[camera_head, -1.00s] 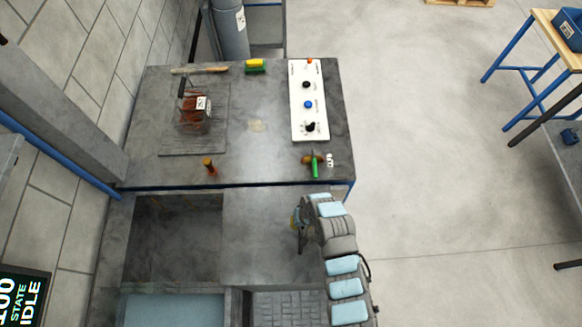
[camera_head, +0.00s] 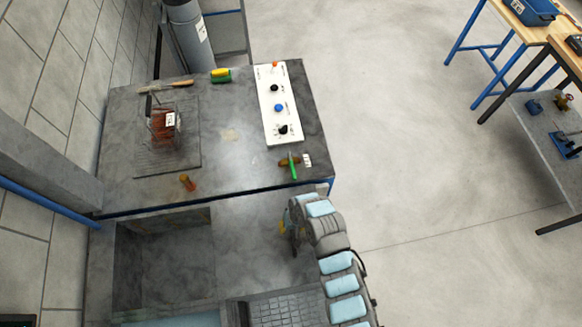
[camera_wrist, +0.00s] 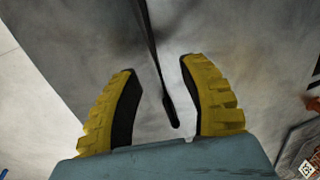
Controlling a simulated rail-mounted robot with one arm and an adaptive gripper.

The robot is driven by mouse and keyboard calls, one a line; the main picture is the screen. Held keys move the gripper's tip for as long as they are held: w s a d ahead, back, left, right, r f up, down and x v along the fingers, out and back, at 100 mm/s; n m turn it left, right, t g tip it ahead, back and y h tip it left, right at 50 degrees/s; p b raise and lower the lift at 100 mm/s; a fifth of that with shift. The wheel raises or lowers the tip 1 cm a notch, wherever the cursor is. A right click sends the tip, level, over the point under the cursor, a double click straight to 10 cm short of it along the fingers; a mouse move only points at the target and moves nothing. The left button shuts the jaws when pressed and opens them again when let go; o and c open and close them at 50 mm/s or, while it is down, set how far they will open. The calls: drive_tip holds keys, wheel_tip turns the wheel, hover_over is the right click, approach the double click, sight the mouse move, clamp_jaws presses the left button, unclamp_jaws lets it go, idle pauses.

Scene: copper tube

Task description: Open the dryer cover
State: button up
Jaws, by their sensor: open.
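My gripper (camera_wrist: 157,62) is open in the wrist view, its two yellow-padded fingers apart. A thin dark bar or strip (camera_wrist: 162,75) with a rounded end runs between them over a grey surface; I cannot tell whether it touches either finger. In the head view, a sliver of yellow on my gripper (camera_head: 284,222) shows beside a smooth grey panel (camera_head: 250,235) in front of the workbench. The panel may be the dryer cover, but I cannot tell for sure. My wrist hides most of the fingers there.
A dark recess (camera_head: 160,262) lies left of the panel. The grey workbench (camera_head: 225,165) behind carries a wire basket of copper (camera_head: 163,125), a white control panel (camera_head: 268,105) and a green-handled tool (camera_head: 292,167). Open floor (camera_head: 430,180) lies to the right.

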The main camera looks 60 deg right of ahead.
drive_tip(key=shift+r, duration=0.1)
wheel_tip(320, 180, up, 12)
drive_tip(key=s+d, duration=0.1)
drive_tip(key=shift+s+d+f, duration=0.25)
drive_tip(key=shift+s+d, duration=0.05)
drive_tip(key=shift+s, duration=0.05)
idle(0.8)
